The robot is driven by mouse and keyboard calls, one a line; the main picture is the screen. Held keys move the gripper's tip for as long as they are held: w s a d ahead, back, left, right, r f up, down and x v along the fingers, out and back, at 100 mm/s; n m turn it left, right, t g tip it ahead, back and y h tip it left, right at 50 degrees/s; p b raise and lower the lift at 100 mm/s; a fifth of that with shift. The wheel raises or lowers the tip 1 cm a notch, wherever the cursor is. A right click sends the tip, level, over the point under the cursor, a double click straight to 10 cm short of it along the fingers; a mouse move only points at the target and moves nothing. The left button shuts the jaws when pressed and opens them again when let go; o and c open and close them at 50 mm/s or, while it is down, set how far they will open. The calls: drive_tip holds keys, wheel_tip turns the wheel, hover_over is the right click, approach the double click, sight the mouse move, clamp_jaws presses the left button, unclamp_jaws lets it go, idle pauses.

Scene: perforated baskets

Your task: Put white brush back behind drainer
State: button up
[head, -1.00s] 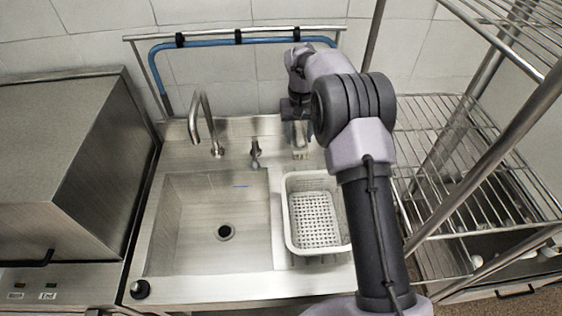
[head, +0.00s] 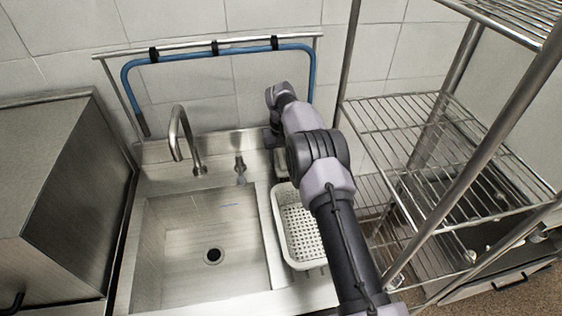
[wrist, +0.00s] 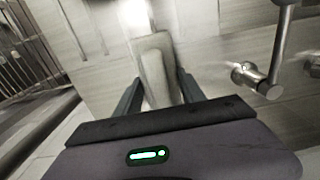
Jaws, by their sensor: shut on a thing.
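My gripper (wrist: 158,92) is shut on the white brush (wrist: 155,68) in the wrist view. The brush's pale handle lies between the two dark fingers, and its far end is washed out by glare at the top. In the head view my gripper (head: 277,137) is over the back ledge, right of the small tap lever and beyond the drainer. A pale patch below it may be the brush. The drainer, a white perforated basket (head: 276,215), stands right of the sink bowl, its right side partly hidden by my arm.
The sink bowl (head: 160,235) is empty, with a curved faucet (head: 178,130) and a tap lever (head: 240,168) behind it. A blue hose (head: 185,57) hangs on a rail at the wall. A wire shelf rack (head: 430,135) stands close on the right.

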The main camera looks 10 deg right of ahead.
drive_tip(key=o, duration=1.4)
drive_tip(key=shift+f, duration=0.1)
